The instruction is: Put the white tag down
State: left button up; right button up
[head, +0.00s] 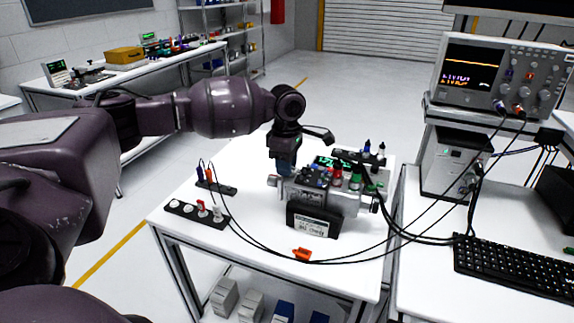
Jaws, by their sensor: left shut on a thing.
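My left gripper (286,164) points down just behind and left of the top of a grey metal servo motor unit (335,198) on the white table. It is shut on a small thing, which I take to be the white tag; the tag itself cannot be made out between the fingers. A black strip (180,208) at the table's left front has round white spots, and a red-and-white piece (202,209) and a white piece (217,213) stand on it. My right gripper is not in view.
A black block with a white label (312,226) stands against the motor's front. Black cables (270,248) loop over the table (255,270). An orange piece (302,254) lies near the front edge. A second black strip (218,187) holds blue and orange plugs. An oscilloscope (500,80) stands right.

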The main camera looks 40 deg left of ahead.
pick_arm(q)
jog(key=shift+r, duration=0.1)
jog(key=o, duration=0.9)
notch_tip(320, 180, up, 12)
jog(key=p, duration=0.2)
